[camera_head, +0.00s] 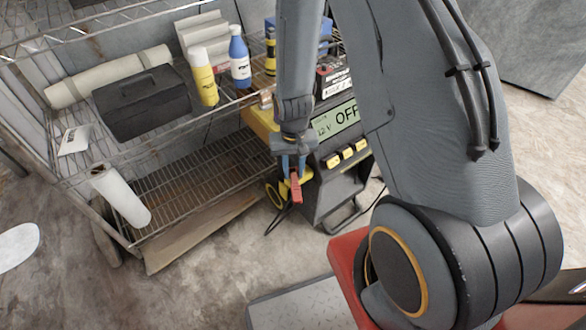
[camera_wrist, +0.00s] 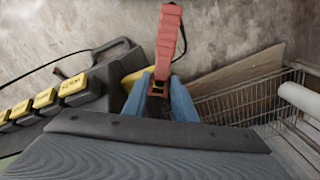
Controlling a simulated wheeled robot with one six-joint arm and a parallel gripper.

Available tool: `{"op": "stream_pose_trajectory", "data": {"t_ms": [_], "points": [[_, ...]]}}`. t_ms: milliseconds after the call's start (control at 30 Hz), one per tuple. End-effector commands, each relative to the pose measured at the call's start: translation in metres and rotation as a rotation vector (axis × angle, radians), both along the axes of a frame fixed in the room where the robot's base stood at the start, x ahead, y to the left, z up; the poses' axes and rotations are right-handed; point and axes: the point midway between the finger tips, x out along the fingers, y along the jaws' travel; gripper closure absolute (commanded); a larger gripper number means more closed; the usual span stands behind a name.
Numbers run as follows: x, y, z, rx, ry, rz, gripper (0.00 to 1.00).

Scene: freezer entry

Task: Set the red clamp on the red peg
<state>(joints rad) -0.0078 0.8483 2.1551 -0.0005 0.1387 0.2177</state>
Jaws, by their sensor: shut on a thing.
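The red clamp (camera_head: 296,188) is held between the blue fingers of my gripper (camera_head: 292,168), in front of the left side of a charger with an "OFF" display. In the wrist view the clamp (camera_wrist: 169,35) points away from my gripper (camera_wrist: 160,88), with its near end between the two fingers. The charger (camera_head: 340,184) is dark with yellow parts and yellow buttons; its buttons also show at the left of the wrist view. I cannot make out the red peg in either view. Whether the clamp touches the charger is unclear.
A wire shelf rack (camera_head: 190,172) stands at the left with a black toolbox (camera_head: 142,103), a yellow bottle (camera_head: 203,77) and a blue bottle (camera_head: 239,57). A white roll (camera_head: 121,196) leans on the lower shelf.

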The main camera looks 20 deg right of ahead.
Motion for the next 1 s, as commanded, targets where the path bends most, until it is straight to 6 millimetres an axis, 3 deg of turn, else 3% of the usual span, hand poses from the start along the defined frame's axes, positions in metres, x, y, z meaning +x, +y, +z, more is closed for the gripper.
{"op": "stream_pose_trajectory", "data": {"t_ms": [700, 733, 800, 867, 1000], "points": [[0.001, 0.0, -0.015, 0.0, -0.001, 0.0, 1.0], [0.001, 0.0, -0.014, 0.0, -0.001, 0.0, 0.72], [0.001, 0.0, -0.014, 0.0, -0.001, 0.0, 0.6], [0.0, 0.0, -0.014, 0.0, -0.001, 0.0, 0.53], [0.0, 0.0, -0.014, 0.0, -0.001, 0.0, 0.53]]}}
